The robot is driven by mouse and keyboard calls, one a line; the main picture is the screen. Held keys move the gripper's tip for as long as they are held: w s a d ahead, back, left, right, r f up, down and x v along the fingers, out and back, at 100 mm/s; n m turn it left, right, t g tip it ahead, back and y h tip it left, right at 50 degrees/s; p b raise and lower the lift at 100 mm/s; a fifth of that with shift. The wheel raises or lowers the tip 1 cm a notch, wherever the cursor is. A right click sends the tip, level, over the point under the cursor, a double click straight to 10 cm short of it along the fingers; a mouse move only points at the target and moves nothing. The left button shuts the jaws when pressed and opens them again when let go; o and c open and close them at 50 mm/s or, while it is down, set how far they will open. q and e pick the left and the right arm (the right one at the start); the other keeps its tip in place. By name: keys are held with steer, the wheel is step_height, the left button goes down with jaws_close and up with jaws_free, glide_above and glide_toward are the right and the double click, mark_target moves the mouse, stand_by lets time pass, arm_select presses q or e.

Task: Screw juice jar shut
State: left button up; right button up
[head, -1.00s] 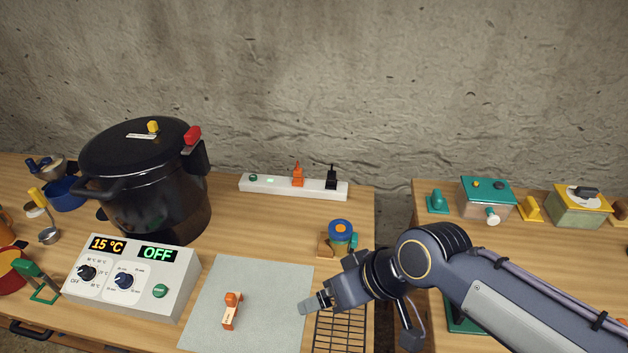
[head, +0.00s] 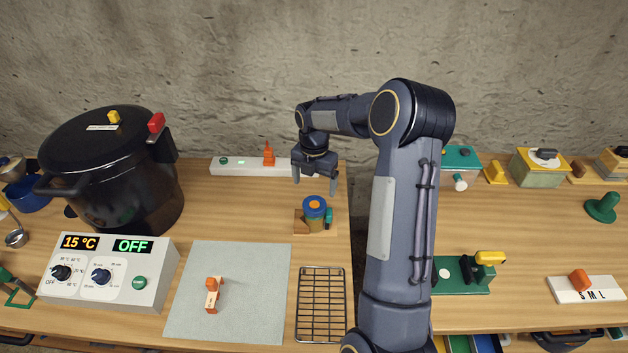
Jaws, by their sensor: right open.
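The juice jar (head: 315,224) stands upright on a small wooden base near the right edge of the left table. Its blue lid (head: 314,207) with an orange centre sits on top; I cannot tell how tightly. A teal part (head: 329,217) is beside the jar on the right. My right gripper (head: 315,185) is open and empty, pointing down above and slightly behind the lid, apart from it. My left gripper is not in view.
A wire rack (head: 320,305) and a grey mat (head: 228,285) lie in front of the jar. A power strip (head: 235,167) is behind, left of my gripper. A black pot (head: 112,175) and a control box (head: 107,270) stand at left. A gap separates the tables.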

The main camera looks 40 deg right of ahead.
mark_target(314, 204)
step_height(314, 204, down, 8)
steer(key=b, duration=0.5)
steer(key=shift+r+b, duration=0.15)
steer(key=shift+b, duration=0.25)
steer(key=c, duration=1.2)
steer(key=m, duration=0.4)
steer(key=shift+a+m, duration=0.1)
steer(key=shift+m, duration=0.2)
steer(key=m, duration=0.4)
steer(key=shift+w+m, duration=0.1)
steer(key=shift+m, duration=0.2)
